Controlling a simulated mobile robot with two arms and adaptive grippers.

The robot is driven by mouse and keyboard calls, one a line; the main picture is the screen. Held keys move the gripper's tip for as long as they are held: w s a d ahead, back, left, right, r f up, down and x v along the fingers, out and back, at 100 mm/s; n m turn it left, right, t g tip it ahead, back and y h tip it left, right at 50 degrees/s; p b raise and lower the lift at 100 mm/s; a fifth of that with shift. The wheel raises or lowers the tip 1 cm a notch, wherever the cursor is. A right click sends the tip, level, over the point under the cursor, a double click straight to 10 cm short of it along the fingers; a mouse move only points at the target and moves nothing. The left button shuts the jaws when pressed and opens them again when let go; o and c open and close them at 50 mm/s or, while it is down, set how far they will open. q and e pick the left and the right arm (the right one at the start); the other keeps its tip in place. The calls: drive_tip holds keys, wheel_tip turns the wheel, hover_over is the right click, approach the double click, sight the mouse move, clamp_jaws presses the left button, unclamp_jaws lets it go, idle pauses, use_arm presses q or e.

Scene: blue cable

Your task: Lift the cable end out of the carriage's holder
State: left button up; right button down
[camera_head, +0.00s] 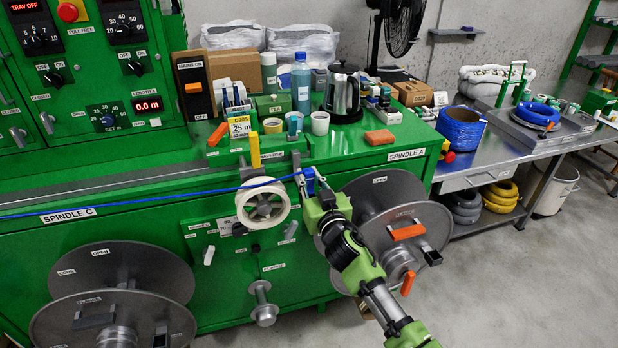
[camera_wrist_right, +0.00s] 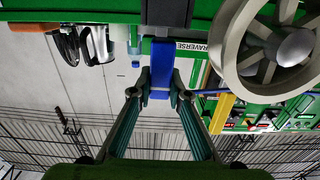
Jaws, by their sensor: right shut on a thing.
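The blue cable (camera_head: 120,201) runs taut from the left edge, over the top of the pale spoked wheel (camera_head: 283,193), to my right gripper (camera_head: 307,183). In the right wrist view, the fingers of my right gripper (camera_wrist_right: 160,92) are closed on a blue piece at the cable end (camera_wrist_right: 160,72). The thin cable leaves it toward the wheel (camera_wrist_right: 226,50). A grey metal part (camera_wrist_right: 152,10) of the carriage lies just beyond the blue piece. I cannot tell whether the end is still seated in the holder, which the gripper partly hides. My left gripper is not in view.
The green machine top (camera_head: 350,150) behind the gripper holds a kettle (camera_head: 342,92), bottles, tape rolls and an orange block (camera_head: 380,137). A large grey reel (camera_head: 395,215) stands close beside my right arm. Open floor (camera_head: 520,270) lies at the right.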

sight(309, 171)
drive_tip(key=shift+r+p, duration=1.5)
drive_tip(key=shift+r, duration=0.3)
